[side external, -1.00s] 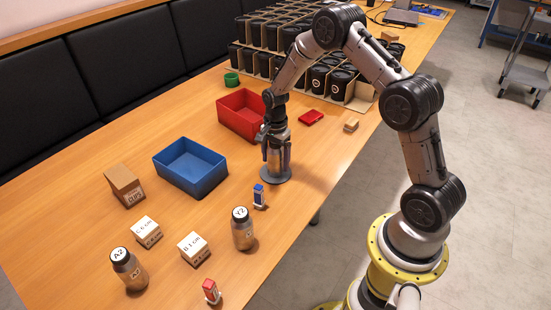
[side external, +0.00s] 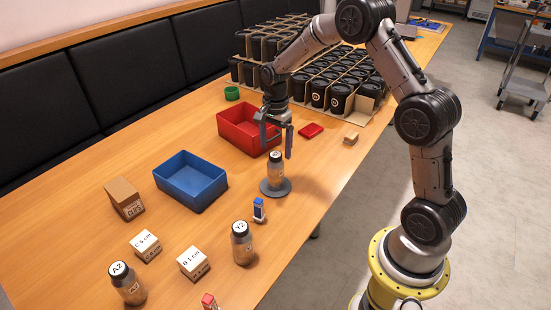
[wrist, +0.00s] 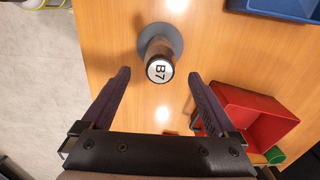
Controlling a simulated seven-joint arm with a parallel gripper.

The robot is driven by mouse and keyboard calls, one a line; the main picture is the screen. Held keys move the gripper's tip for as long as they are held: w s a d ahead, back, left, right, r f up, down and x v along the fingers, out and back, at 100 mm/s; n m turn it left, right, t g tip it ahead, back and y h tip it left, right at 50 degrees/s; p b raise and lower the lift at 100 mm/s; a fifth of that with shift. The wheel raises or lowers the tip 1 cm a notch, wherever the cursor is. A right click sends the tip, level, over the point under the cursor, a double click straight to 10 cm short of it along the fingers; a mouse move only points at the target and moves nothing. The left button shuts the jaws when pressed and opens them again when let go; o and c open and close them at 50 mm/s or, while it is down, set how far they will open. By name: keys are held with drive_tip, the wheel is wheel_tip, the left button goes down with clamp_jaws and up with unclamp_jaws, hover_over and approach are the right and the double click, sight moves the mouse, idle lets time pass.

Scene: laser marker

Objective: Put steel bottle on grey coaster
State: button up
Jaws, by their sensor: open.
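A steel bottle with a black cap (side external: 275,171) stands upright on the round grey coaster (side external: 287,188). In the wrist view its cap (wrist: 159,71) reads B7, and the coaster (wrist: 174,38) shows around its base. My gripper (side external: 275,149) is open and empty. It is above and slightly behind the bottle, its fingers spread to either side in the wrist view, apart from it.
Similar bottles, A2 (side external: 127,285) and Y2 (side external: 242,243), stand in front, with labelled boxes (side external: 193,263) between. A small blue-topped item (side external: 259,210) is near the coaster. Blue bin (side external: 190,182) and red bin (side external: 248,131) lie left and behind. Table right of the coaster is clear.

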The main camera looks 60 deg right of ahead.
drive_tip(key=shift+r, duration=0.85)
drive_tip(key=s+a+r+n+t, duration=0.1)
drive_tip(key=s+a+r+n, duration=0.35)
drive_tip(key=r, duration=0.25)
drive_tip(key=s+a+r+n+t, duration=0.2)
drive_tip(key=s+a+r+n, duration=0.15)
drive_tip(key=s+r, duration=0.35)
drive_tip(key=s+a+r+n+t, duration=0.1)
drive_tip(key=s+a+n, duration=0.1)
drive_tip(key=s+n, duration=0.3)
drive_tip(key=s+a+r+n+t, duration=0.1)
drive_tip(key=s+a+n, duration=0.2)
drive_tip(key=s, duration=0.7)
drive_tip(key=shift+s+r+n+t, duration=0.2)
drive_tip(key=shift+s+n+t, duration=0.1)
drive_tip(key=shift+n, duration=0.7)
